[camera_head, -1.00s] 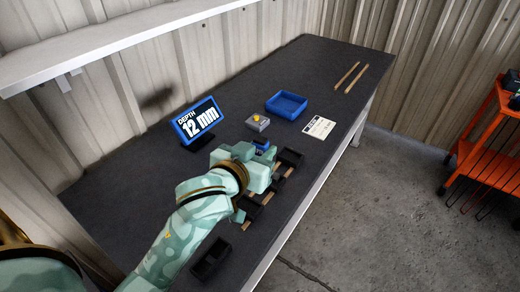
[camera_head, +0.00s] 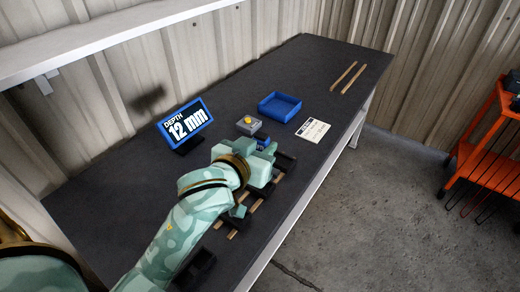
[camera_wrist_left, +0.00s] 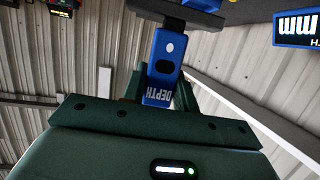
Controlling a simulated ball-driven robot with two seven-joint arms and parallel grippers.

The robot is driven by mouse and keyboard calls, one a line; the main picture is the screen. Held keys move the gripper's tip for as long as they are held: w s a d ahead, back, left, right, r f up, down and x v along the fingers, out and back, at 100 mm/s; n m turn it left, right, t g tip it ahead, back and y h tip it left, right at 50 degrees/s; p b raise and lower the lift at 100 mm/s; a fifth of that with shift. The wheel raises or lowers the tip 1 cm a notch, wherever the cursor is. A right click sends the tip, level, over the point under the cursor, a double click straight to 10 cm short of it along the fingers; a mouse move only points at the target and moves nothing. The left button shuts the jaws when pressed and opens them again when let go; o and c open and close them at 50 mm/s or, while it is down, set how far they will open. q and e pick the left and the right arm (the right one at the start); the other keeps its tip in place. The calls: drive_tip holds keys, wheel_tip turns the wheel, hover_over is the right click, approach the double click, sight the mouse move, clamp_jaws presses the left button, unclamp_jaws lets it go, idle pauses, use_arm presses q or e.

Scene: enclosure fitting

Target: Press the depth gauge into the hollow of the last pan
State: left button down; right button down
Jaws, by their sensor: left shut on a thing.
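My left gripper (camera_head: 266,152) is over the far end of a row of black pans and is shut on the blue depth gauge (camera_head: 263,140). In the left wrist view the gauge (camera_wrist_left: 160,78), marked DEPTH, sits between the two fingers, its far end by a dark bar-like part (camera_wrist_left: 175,12). The far pan (camera_head: 286,161) shows only partly beside my gripper; its hollow is hidden. I cannot tell whether the gauge touches it. Another black pan (camera_head: 196,270) is at the near end, partly behind my arm. My right gripper is not in view.
Wooden rails (camera_head: 232,235) run under the pans. A blue display (camera_head: 185,124) reads DEPTH 12 mm. A grey box with a yellow button (camera_head: 249,125), a blue tray (camera_head: 280,106), a white card (camera_head: 313,130) and two wooden sticks (camera_head: 344,77) lie beyond. The far table is mostly clear.

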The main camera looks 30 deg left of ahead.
use_arm(q)
drive_tip(key=shift+w+r+p, duration=0.3)
drive_tip(key=shift+p, duration=0.1)
drive_tip(key=w+a+f+m+h+p, duration=0.1)
drive_tip(key=w+a+f+p, duration=0.3)
drive_tip(key=w+f+p, duration=0.4)
drive_tip(key=shift+m+h, duration=0.3)
drive_tip(key=shift+h, duration=0.2)
drive_tip(key=f+b, duration=0.2)
drive_tip(key=f, duration=0.1)
drive_tip(key=f+b, duration=0.3)
drive_tip(key=f, duration=0.1)
drive_tip(key=a+f+b, duration=0.1)
drive_tip(key=f+b, duration=0.1)
drive_tip(key=f, duration=0.1)
drive_tip(key=shift+w+f+b, duration=0.3)
drive_tip(key=shift+b, duration=0.1)
drive_tip(key=shift+f, duration=0.15)
drive_tip(key=shift+p, duration=0.75)
drive_tip(key=shift+f, duration=0.2)
